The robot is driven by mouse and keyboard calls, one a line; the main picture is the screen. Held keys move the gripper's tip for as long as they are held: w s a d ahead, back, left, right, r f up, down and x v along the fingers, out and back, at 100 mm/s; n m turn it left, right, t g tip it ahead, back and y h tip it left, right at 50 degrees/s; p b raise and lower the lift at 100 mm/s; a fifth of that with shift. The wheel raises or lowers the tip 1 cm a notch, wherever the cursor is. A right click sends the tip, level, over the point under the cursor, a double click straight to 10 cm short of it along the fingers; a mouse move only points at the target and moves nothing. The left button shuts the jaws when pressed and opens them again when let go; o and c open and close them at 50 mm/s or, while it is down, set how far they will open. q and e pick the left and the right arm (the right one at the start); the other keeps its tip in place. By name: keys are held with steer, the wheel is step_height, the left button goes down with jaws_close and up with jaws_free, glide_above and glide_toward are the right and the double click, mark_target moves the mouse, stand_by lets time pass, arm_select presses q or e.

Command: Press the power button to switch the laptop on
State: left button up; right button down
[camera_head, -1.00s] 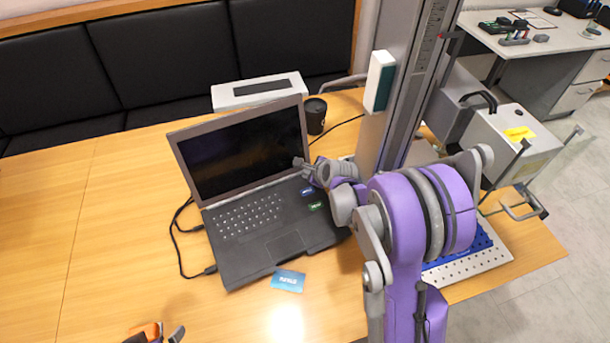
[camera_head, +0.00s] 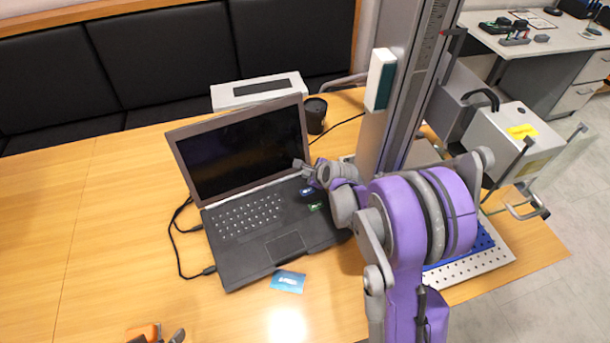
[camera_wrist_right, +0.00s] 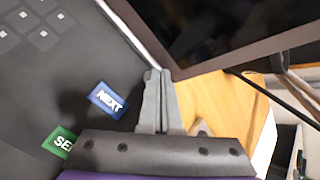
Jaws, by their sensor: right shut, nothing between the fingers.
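The dark laptop (camera_head: 320,232) stands open on the wooden table, its screen (camera_head: 247,152) black. In the right wrist view the dark laptop base (camera_wrist_right: 60,85) fills the left side. My right gripper (camera_head: 303,164) is shut and empty, its tips over the base's far right corner, near the hinge. In the wrist view the right gripper (camera_wrist_right: 158,76) has its tips together beside the hinge edge; contact cannot be told. I cannot make out the power button; the fingers may cover it.
Blue (camera_wrist_right: 107,100) and green (camera_wrist_right: 60,141) labels lie on the base near the right gripper. A black cup (camera_head: 315,115) and white box (camera_head: 259,91) stand behind the laptop. A blue card (camera_head: 288,281) lies in front.

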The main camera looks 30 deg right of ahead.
steer(key=shift+f, duration=0.1)
stand_by(0.3)
steer(key=shift+r, duration=0.6)
steer(key=shift+r, duration=0.1)
step_height(320, 180, up, 6)
steer(key=p, duration=0.3)
steer(key=shift+p, duration=0.35)
